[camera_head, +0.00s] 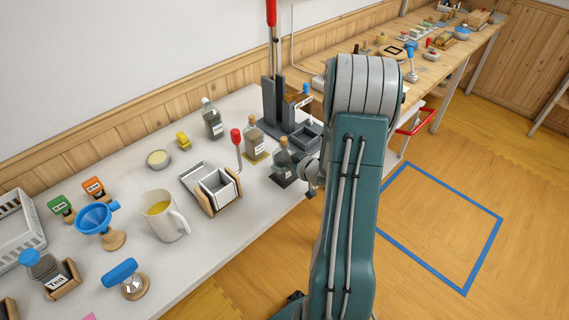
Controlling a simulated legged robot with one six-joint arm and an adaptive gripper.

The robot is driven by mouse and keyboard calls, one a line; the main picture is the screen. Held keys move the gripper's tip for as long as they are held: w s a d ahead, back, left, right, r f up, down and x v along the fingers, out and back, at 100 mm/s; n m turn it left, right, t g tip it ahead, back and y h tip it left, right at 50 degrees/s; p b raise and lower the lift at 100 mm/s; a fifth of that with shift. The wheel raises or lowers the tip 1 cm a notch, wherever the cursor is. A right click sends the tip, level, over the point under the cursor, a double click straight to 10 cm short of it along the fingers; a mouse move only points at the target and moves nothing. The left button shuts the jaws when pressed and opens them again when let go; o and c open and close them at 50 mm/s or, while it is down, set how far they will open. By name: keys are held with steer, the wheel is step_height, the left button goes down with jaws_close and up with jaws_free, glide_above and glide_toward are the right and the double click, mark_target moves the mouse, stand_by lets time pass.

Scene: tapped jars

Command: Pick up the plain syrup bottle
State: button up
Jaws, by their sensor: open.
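Three labelled bottles stand towards the back of the white counter, and their labels are too small to read. A third bottle (283,158) with dark contents stands on a dark mat, nearest my gripper. I cannot tell which is the plain syrup bottle. My gripper (309,174) is open, low by the counter edge just right of the third bottle. My arm hides part of it, and I cannot tell whether it touches the bottle.
A red-handled dark press (281,105) stands behind the bottles. Left of them are a box with a red-knobbed lever (219,190), a mug (166,217) and a blue funnel (95,218). The floor inside the blue outline (482,250) is clear.

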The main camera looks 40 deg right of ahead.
steer(key=shift+a, duration=0.2)
steer(key=shift+d, duration=0.15)
steer(key=c, duration=1.1)
steer(key=shift+d, duration=0.1)
steer(key=shift+c, duration=0.2)
